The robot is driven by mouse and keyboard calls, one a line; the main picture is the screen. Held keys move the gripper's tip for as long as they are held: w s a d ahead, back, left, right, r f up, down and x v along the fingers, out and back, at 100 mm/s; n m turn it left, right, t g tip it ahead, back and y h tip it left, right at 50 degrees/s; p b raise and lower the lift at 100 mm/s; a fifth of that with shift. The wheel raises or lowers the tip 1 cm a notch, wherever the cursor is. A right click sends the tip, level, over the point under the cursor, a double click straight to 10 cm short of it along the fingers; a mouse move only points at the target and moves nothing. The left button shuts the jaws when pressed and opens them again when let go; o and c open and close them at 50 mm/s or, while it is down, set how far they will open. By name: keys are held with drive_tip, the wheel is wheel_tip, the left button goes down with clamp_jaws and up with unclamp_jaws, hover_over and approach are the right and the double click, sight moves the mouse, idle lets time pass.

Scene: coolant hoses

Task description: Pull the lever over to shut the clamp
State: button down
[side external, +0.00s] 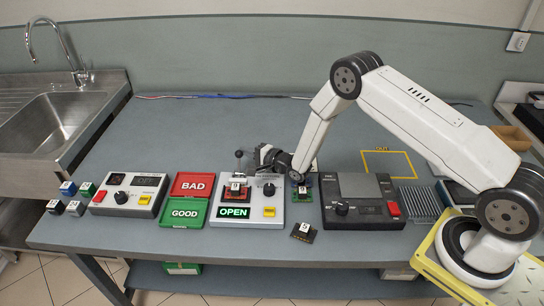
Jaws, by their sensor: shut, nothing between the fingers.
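The clamp fixture (278,213) is a light grey box in the middle of the bench. Its green display (235,212) reads OPEN. A lever with a dark ball knob (239,154) stands roughly upright at its back left. A reddish board with a pale block labelled 5 (236,190) sits in front of the lever. My gripper (259,155) is shut and empty. It points left, just to the right of the lever and above the back of the fixture. Whether it touches the lever I cannot tell. My gripper and wrist cover part of the fixture's back edge.
Red BAD (193,181) and green GOOD (184,212) trays lie left of the fixture. A tester (120,208) stands farther left, beside several small cubes. A dark machine (362,219) is at right. A loose dark board (304,232) lies in front.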

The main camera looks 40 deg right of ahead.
drive_tip(key=shift+s+a+r+n+t, duration=0.3)
drive_tip(key=shift+s+n+t, duration=0.1)
drive_tip(key=shift+n, duration=0.4)
drive_tip(key=n+t, duration=0.1)
drive_tip(key=s+a+n+y, duration=0.1)
drive_tip(key=n, duration=0.1)
drive_tip(key=shift+s+a+r+t, duration=0.2)
drive_tip(key=shift+a+r+t, duration=0.1)
drive_tip(key=shift+r+t, duration=0.1)
drive_tip(key=shift+s+a+n, duration=0.3)
drive_tip(key=shift+n, duration=0.1)
drive_tip(key=shift+d+r, duration=0.1)
idle(0.4)
drive_tip(key=shift+w+d+r, duration=0.2)
drive_tip(key=shift+w+d, duration=0.1)
drive_tip(key=shift+d, duration=0.1)
drive_tip(key=s+d, duration=0.1)
drive_tip(key=s, duration=0.1)
drive_tip(key=s+d, duration=0.2)
drive_tip(key=s, duration=0.1)
drive_tip(key=s+d+f, duration=0.1)
drive_tip(key=s+d, duration=0.1)
drive_tip(key=s, duration=0.1)
